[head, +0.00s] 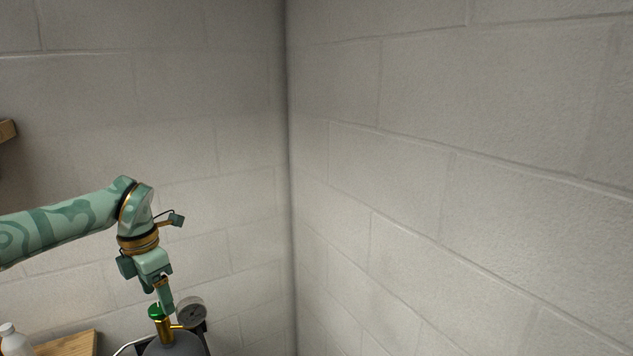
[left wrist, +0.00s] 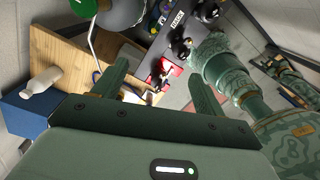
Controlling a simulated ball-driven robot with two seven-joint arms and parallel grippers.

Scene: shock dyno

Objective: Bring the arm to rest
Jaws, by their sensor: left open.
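My left arm comes in from the left in the head view, bent down at the wrist. Its gripper (head: 165,303) points downward, close to a green knob on a brass valve (head: 157,312) atop a dark grey cylinder (head: 172,347). I cannot tell from the head view whether a finger touches the knob. In the left wrist view the gripper (left wrist: 158,70) has its two fingers spread, with nothing held between them. The green knob (left wrist: 84,7) shows there at the top, outside the fingers.
A round gauge (head: 191,311) sits beside the valve. A wooden bench (head: 76,344) with a white bottle (head: 12,338) stands at lower left; a blue box (left wrist: 28,114) shows in the wrist view. Block walls (head: 460,170) meet in a corner. A wooden shelf end (head: 7,130) juts in at left.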

